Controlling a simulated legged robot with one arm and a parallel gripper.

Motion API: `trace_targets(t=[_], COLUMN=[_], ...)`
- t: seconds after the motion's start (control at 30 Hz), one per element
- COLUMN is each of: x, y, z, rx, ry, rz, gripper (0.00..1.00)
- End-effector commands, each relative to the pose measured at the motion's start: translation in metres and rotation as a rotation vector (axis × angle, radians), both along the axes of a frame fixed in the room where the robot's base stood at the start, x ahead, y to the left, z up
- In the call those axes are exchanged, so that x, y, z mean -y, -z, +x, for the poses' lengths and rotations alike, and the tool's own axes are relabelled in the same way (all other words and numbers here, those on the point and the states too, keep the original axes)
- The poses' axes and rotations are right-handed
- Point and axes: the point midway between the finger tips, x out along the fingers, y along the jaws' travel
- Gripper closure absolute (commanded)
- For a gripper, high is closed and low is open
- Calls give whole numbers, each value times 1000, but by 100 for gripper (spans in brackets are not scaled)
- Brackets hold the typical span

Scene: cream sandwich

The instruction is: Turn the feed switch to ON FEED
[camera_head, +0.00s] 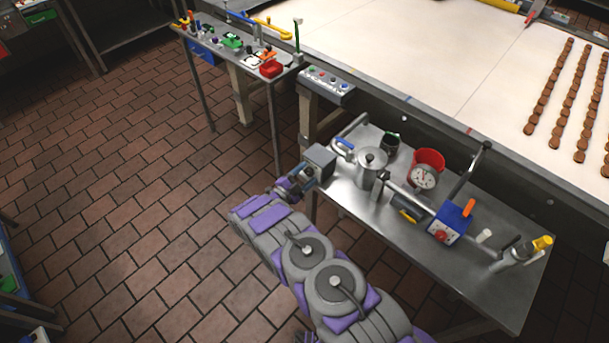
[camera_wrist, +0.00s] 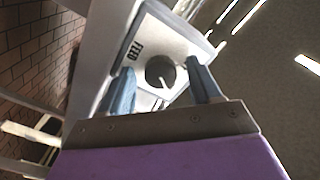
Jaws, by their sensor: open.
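The feed switch is a dark round knob (camera_wrist: 158,68) with a pale pointer mark on a light panel (camera_wrist: 178,42) in the wrist view. The word FEED is printed to the left of the knob; other lettering is hidden or too small to read. My gripper (camera_wrist: 163,84) is open, with one blue-grey finger on each side of the knob. I cannot tell whether the fingers touch it. In the head view my gripper (camera_head: 303,183) is at the grey switch box (camera_head: 320,158) at the table's left end; the knob face is hidden there.
The steel table (camera_head: 385,230) holds a lidded metal pot (camera_head: 371,170), a red container (camera_head: 430,160), a gauge (camera_head: 423,177) and a blue box (camera_head: 450,223). A conveyor (camera_head: 400,55) with rows of biscuits runs behind. The brick floor (camera_head: 120,180) at left is clear.

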Motion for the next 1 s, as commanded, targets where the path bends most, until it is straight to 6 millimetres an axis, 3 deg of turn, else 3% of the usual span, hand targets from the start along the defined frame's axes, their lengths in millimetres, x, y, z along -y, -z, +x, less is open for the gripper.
trace_targets(t=[0.17, 0.7, 1.0], x=[-15, -87, -106], y=[0, 1, 2], z=[-17, -108, -132], rx=[-2, -1, -3], ry=[-4, -4, -2], rz=[0, 0, 1], gripper=[37, 37, 37])
